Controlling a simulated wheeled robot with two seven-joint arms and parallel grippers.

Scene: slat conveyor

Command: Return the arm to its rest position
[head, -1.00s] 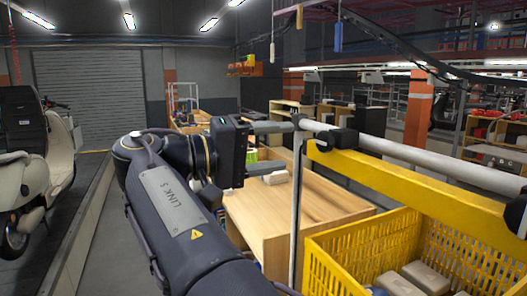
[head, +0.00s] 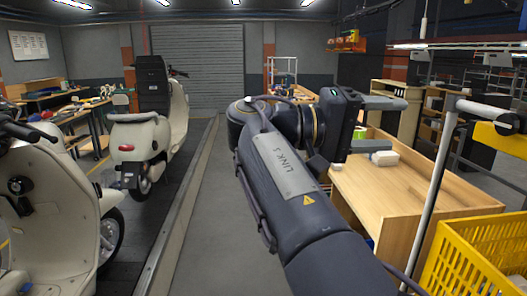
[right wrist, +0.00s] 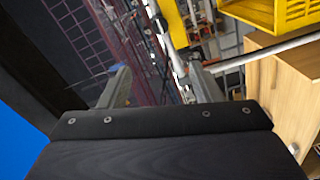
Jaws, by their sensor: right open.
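My right arm reaches forward through the middle of the head view, bent at the elbow. Its right gripper (head: 392,124) points to the right in that view, with its two grey fingers apart and nothing between them. It appears in front of the wooden workbench (head: 440,182), above or before its far end; the exact gap cannot be told. In the right wrist view both fingers (right wrist: 160,88) stand wide apart and empty. My left gripper is in neither view.
A yellow crate (head: 470,262) stands at the lower right, near a pale upright post (head: 436,190). A small light block (head: 384,158) lies on the workbench. Cream scooters (head: 140,140) stand at the left. The grey floor aisle (head: 215,215) between is clear.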

